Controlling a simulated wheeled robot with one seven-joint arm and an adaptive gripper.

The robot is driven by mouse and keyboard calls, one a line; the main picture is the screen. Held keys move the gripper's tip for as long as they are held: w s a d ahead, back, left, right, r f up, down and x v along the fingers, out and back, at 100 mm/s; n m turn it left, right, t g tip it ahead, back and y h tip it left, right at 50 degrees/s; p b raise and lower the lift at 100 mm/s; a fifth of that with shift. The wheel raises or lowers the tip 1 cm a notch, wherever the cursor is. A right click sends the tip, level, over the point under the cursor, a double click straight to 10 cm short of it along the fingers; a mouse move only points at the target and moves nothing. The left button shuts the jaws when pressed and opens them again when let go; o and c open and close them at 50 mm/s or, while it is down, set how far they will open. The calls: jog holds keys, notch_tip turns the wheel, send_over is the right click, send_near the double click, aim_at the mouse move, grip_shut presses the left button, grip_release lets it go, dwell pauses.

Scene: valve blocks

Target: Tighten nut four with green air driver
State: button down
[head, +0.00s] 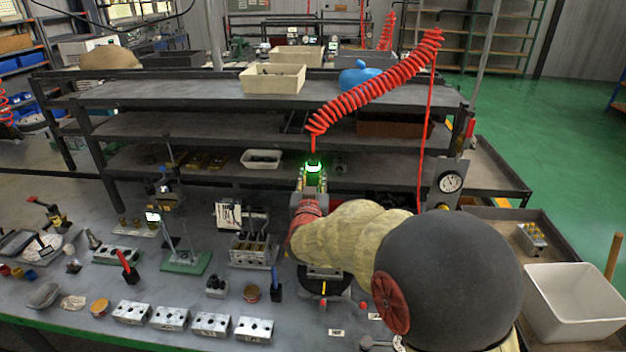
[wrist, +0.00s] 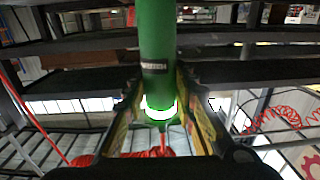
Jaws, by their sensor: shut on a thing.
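My gripper (head: 312,190) is shut on the green air driver (head: 314,172), in front of the shelf rack. The driver glows green at its top, where the red coiled hose joins it. In the wrist view the driver's green body (wrist: 157,45) stands between the two fingers of my gripper (wrist: 160,105), with a bright ring low on it. The driver's lower end is hidden by my arm in the head view. A dark round fixture (head: 318,286) on the bench is partly covered by my arm. I cannot tell which nut is nut four.
Several metal valve blocks (head: 210,324) line the bench front. A larger block (head: 252,252) and a green-based stand (head: 186,262) are to the left. The red coiled hose (head: 375,82) stretches to an upper right post. A white bin (head: 572,300) stands at right.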

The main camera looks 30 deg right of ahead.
aim_at(313, 158)
jog(key=shift+r+p, duration=1.45)
jog(key=shift+r, duration=1.5)
